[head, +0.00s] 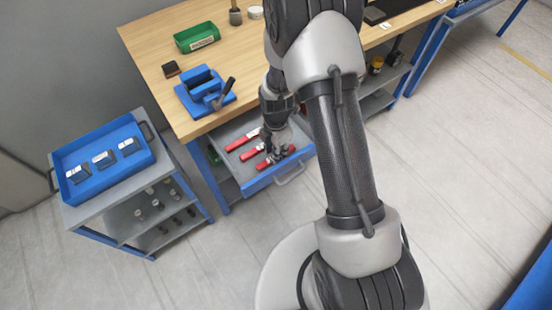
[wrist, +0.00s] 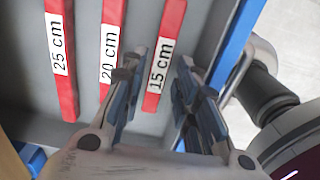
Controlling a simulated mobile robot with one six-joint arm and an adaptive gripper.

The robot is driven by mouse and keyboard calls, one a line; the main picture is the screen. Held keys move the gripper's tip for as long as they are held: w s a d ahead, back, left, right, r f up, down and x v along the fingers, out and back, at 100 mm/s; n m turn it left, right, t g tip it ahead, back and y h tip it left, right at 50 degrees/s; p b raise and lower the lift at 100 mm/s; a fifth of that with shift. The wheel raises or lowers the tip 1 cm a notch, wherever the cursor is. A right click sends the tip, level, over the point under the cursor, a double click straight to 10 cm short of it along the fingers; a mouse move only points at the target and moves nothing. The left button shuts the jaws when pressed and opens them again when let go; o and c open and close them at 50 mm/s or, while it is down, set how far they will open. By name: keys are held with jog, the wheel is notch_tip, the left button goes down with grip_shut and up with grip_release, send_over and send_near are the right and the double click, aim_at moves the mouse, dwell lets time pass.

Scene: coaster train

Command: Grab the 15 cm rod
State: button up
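The 15 cm rod (wrist: 160,75) is red with a white label and lies in an open drawer, nearest the drawer's front. It also shows in the head view (head: 263,164), partly hidden by my gripper. My gripper (wrist: 161,58) is open, with one finger on each side of the 15 cm rod in the picture and gaps to both sides. In the head view my gripper (head: 277,149) is over the drawer. Whether the fingertips are down at the rod's height I cannot tell.
The 20 cm rod (wrist: 109,45) and 25 cm rod (wrist: 61,60) lie parallel to the left. The blue drawer front (wrist: 238,35) is close on the right. The drawer (head: 236,166) is below a wooden workbench (head: 157,46) with a blue vise (head: 203,90). A cart with a blue tray (head: 85,191) stands left.

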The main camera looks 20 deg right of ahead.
notch_tip(320, 180, down, 2)
jog(key=shift+f, duration=0.25)
jog(key=shift+r, duration=0.1)
jog(key=shift+c, duration=0.4)
grip_shut()
